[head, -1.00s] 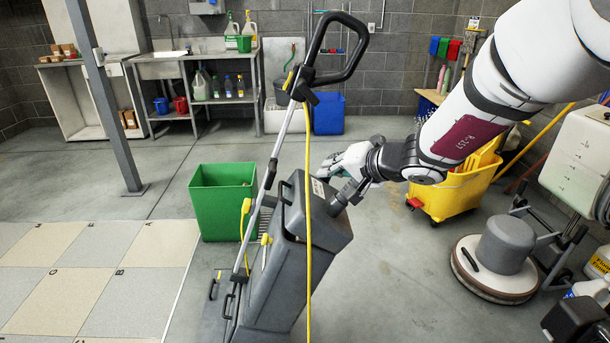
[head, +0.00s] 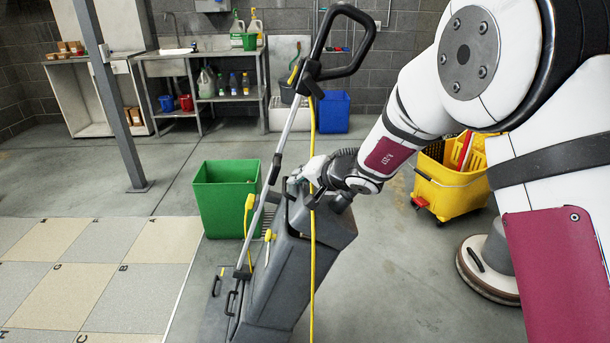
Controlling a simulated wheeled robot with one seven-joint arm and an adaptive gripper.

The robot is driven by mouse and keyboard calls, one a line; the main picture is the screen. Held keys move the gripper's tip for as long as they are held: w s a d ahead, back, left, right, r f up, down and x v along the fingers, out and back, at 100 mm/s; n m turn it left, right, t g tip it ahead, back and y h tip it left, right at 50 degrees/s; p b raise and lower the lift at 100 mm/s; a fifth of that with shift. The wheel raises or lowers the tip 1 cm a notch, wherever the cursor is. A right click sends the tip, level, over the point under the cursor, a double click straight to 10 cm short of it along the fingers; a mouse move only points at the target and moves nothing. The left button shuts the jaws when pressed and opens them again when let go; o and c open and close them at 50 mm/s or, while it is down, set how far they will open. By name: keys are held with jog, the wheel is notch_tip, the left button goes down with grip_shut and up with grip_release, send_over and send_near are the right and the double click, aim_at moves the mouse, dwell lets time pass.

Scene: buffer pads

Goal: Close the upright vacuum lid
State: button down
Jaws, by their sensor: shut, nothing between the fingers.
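The grey upright vacuum (head: 290,270) stands tilted in the middle of the head view, with its black loop handle at the top. Its lid (head: 301,215) is at the top of the grey body, beneath my gripper; how far it stands open is hard to tell. My gripper (head: 318,190) is shut and empty at the top of the vacuum, close to the lid. The yellow cord (head: 312,250) hangs in front and partly hides the fingers, so contact with the lid cannot be made out.
A green bin (head: 222,205) stands just behind and left of the vacuum. A yellow mop bucket (head: 450,185) and a floor machine (head: 487,270) are to the right, partly behind my arm. A grey post (head: 112,110) stands at left. Open floor lies between.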

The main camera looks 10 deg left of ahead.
aim_at(284, 191)
dwell(0.3)
jog(key=a+f+b, duration=0.1)
jog(key=b, duration=0.1)
jog(key=a+f+n+h+b, duration=0.1)
jog(key=b, duration=0.2)
jog(key=shift+s+a+f, duration=0.15)
jog(key=shift+s+a, duration=0.1)
jog(key=shift+s, duration=0.15)
jog(key=shift+s+a+f+n+h+b, duration=0.15)
jog(key=shift+a+f+h+b, duration=0.35)
jog(key=shift+b, duration=0.25)
jog(key=shift+s+a+f+n+h+b, duration=0.15)
jog(key=shift+a+f+h+b, duration=0.25)
jog(key=shift+b, duration=0.3)
